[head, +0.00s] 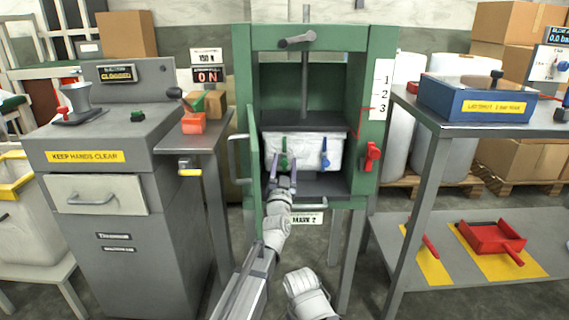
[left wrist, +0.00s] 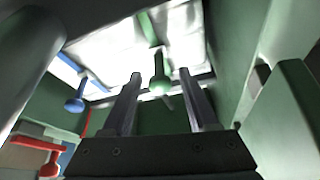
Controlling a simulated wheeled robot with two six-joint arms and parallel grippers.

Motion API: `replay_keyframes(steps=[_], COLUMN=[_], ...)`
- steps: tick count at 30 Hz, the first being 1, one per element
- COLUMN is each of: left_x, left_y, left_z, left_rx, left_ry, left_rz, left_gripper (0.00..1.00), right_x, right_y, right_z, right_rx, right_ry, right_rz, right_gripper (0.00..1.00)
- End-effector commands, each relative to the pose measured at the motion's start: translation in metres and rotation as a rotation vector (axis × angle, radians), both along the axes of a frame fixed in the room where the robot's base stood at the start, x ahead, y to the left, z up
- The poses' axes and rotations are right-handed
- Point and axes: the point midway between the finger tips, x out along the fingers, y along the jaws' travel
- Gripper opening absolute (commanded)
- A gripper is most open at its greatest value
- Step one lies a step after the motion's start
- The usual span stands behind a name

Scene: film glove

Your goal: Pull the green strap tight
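The green strap (head: 284,152) hangs down the front of a white wrapped bale (head: 306,150) inside the green press. In the left wrist view the green strap's rounded end (left wrist: 159,84) hangs between the fingers of my left gripper (left wrist: 158,78), with space visible on both sides. In the head view my left gripper (head: 282,172) reaches into the press opening, just below and in front of the strap. A blue strap (head: 325,153) hangs to the right on the same bale; it also shows in the left wrist view (left wrist: 76,100). My right gripper is not visible.
The press frame (head: 242,85) surrounds the opening, with an open door (head: 254,165) close along the left of my arm. A red handle (head: 372,156) is on the right post. A table with a blue box (head: 474,98) stands to the right.

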Motion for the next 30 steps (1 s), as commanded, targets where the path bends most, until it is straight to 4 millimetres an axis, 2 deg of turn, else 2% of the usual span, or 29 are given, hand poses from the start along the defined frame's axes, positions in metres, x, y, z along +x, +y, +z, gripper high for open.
replay_keyframes(steps=[2, 15, 30], left_x=[-0.0001, -0.0001, -0.0001], left_y=[0.0001, 0.0, 0.0], left_z=[0.0, 0.0001, 0.0001], left_rx=[0.0, 0.0, 0.0], left_ry=[0.0, 0.0, 0.0], left_rz=[0.0, 0.0, 0.0], left_gripper=[0.49, 0.0, 0.0], right_x=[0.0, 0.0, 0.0], right_y=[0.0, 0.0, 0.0], right_z=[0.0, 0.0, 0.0], right_rx=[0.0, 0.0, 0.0], right_ry=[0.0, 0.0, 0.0], right_rz=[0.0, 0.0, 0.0], right_gripper=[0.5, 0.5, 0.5])
